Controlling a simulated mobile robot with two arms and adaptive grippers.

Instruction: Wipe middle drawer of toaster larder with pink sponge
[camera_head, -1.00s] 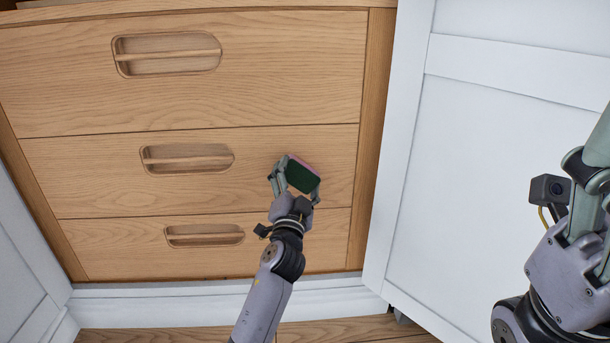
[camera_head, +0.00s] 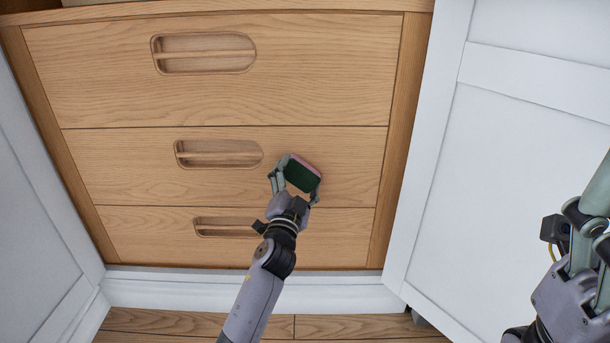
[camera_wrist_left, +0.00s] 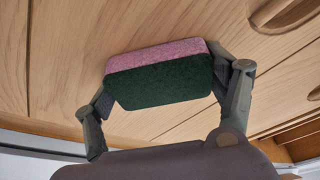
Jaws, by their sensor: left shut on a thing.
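The pink sponge (camera_head: 302,173) has a dark green face toward me and a pink side toward the wood. My left gripper (camera_head: 295,181) is shut on it, one finger at each end. The sponge is at the front of the middle drawer (camera_head: 345,150), right of its recessed handle (camera_head: 218,154). In the left wrist view the sponge (camera_wrist_left: 158,75) sits between both fingers, its pink layer close to the wood; I cannot tell whether it touches. My right gripper (camera_head: 590,225) shows only in part at the right edge, and its fingertips are unclear.
The top drawer (camera_head: 320,70) and bottom drawer (camera_head: 320,235) are closed, above and below the middle one. An open white door (camera_head: 490,170) stands on the right, beside my right arm. A white panel (camera_head: 40,190) stands on the left. Wooden floor (camera_head: 350,326) lies below.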

